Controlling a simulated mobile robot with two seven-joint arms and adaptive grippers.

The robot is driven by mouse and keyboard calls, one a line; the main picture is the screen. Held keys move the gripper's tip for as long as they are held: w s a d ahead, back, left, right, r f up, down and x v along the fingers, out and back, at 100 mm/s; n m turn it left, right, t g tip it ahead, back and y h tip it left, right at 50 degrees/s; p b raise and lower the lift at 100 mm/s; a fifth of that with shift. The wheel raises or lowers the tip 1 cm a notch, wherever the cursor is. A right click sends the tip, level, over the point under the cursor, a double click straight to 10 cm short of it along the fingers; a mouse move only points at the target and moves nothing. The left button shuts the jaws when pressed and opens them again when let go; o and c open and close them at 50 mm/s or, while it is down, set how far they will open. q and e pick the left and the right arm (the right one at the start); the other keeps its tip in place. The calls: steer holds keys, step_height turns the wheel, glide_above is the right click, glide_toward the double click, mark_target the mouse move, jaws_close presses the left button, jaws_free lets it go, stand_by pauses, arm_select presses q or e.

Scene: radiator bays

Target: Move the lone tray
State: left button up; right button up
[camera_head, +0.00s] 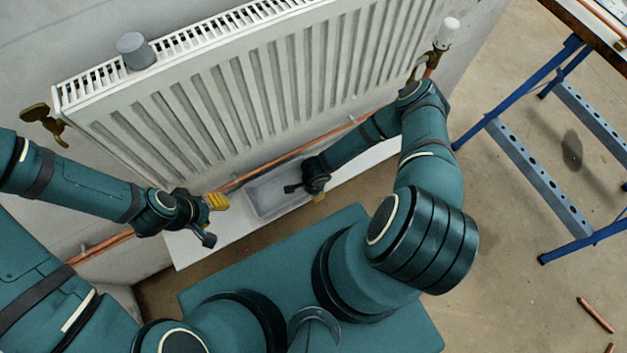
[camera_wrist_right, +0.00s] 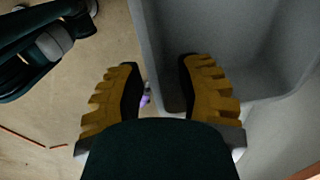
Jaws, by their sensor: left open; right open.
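A grey, open tray (camera_head: 262,203) sits on a white shelf (camera_head: 190,247) below the radiator. It looks empty where I can see inside. My left gripper (camera_head: 216,202) is open, with yellow finger pads, just left of the tray and apart from it. My right gripper (camera_head: 317,193) is at the tray's right end and hides part of it. In the right wrist view its open fingers (camera_wrist_right: 158,68) stand on either side of the grey tray wall (camera_wrist_right: 150,40); I cannot tell whether they touch it.
A white radiator (camera_head: 240,100) with a grey cylinder (camera_head: 136,50) on top hangs above the shelf. A copper pipe (camera_head: 262,172) runs behind the tray. A blue-legged workbench (camera_head: 520,95) stands at the right. Short copper pieces (camera_head: 594,314) lie on the otherwise open floor.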

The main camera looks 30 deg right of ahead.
steer(key=shift+f, duration=0.35)
jaws_close()
